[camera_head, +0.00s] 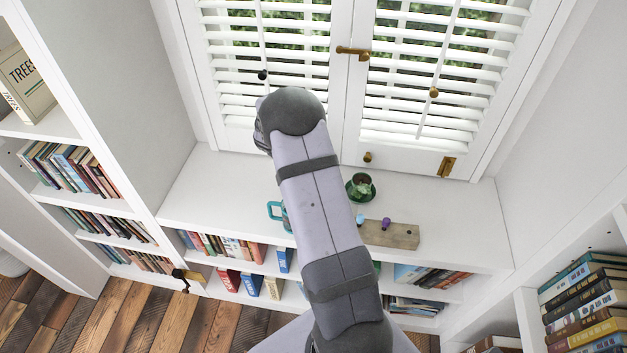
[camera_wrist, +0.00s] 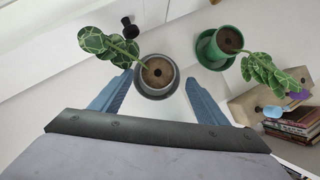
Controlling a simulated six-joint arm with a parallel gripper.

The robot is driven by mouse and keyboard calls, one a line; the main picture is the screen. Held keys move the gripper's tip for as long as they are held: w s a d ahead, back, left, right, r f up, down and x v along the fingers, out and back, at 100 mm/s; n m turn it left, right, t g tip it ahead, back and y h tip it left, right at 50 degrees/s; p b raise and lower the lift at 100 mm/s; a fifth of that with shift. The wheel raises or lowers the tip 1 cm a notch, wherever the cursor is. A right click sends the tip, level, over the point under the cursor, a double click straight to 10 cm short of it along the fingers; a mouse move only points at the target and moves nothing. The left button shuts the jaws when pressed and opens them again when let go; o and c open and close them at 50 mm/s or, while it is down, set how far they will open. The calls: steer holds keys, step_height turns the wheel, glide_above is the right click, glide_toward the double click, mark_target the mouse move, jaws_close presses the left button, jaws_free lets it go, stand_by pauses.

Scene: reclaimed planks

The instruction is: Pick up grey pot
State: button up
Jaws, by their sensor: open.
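The grey pot (camera_wrist: 146,84) holds a leafy plant that leans left. It shows in the wrist view, with a darker grey rim or saucer around it. My gripper (camera_wrist: 159,77) is open, with one blue finger to the left of the pot and one to the right. The pot appears between the fingertips, and I cannot tell whether either finger touches it. In the head view my arm hides the pot and the gripper.
A green pot (camera_wrist: 213,47) on a green saucer (camera_head: 371,192) stands just right. A wooden block (camera_head: 400,237) with blue and purple knobs lies farther right. A teal handled object (camera_head: 271,209) is partly behind my arm. Shuttered windows (camera_head: 420,70) rise behind the white shelf top (camera_head: 215,190).

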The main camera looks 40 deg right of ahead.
steer(key=shift+w+p+x, duration=0.15)
steer(key=shift+p+x, duration=0.15)
steer(key=shift+x, duration=0.95)
steer(key=shift+w+p+x, duration=0.1)
steer(key=shift+p+x, duration=0.2)
steer(key=shift+x, duration=0.95)
steer(key=shift+d+r, duration=0.1)
steer(key=c, duration=1.5)
steer(key=shift+r, duration=0.15)
step_height(320, 180, up, 10)
steer(key=shift+f+b, duration=0.1)
steer(key=shift+b, duration=0.25)
steer(key=shift+r, duration=0.2)
steer(key=shift+r+p, duration=1.25)
steer(key=shift+p, duration=0.45)
